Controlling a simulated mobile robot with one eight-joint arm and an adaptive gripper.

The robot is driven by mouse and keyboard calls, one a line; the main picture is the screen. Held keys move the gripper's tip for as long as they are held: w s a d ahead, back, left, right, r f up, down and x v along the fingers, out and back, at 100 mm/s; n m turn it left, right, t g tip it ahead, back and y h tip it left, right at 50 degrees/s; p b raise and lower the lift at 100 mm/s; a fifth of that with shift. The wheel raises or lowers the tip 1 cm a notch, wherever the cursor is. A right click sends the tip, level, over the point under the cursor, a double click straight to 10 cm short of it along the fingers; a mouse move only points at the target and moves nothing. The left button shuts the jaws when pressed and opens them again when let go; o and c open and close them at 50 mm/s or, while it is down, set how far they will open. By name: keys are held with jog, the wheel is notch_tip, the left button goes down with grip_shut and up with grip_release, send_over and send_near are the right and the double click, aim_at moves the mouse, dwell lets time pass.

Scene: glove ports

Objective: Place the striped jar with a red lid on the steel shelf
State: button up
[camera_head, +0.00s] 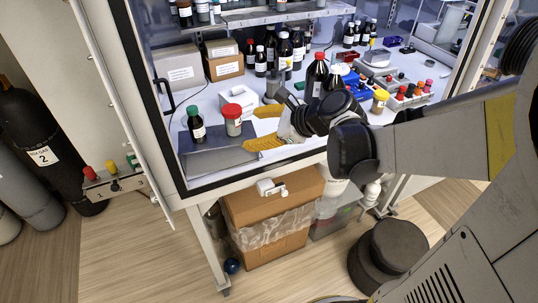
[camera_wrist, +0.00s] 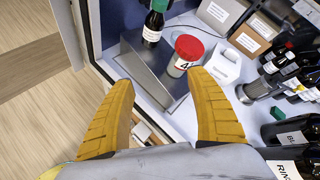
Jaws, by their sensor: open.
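A jar with a red lid (camera_head: 233,122) stands upright at the front left of the work surface, by a low grey metal platform (camera_head: 213,160). Its pale body carries a label with a 4 in the wrist view (camera_wrist: 176,69); I cannot make out stripes. My gripper (camera_head: 250,128) has two yellow fingers spread apart, empty, just right of the jar. In the wrist view my gripper (camera_wrist: 160,78) has the jar beyond its fingertips, nearer the right finger, not between them. A steel shelf (camera_head: 262,17) with bottles runs along the back, above the work surface.
A green-capped dark bottle (camera_head: 196,124) stands left of the jar. A white box (camera_head: 238,99) is behind it. Dark bottles crowd the back and a red-capped one (camera_head: 317,74) stands right. The cabinet's front frame edge (camera_head: 250,183) runs below my gripper.

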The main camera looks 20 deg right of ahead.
jog(key=s+a+n+g+h, duration=0.2)
jog(key=s+n+h, duration=0.3)
jog(key=s+n, duration=1.2)
jog(key=n, duration=0.6)
jog(key=shift+f+n+g+h, duration=0.25)
jog(key=shift+n+g+h, duration=0.05)
jog(key=shift+n+h, duration=0.1)
notch_tip(320, 180, down, 3)
jog(key=b, duration=0.3)
jog(key=shift+r, duration=0.1)
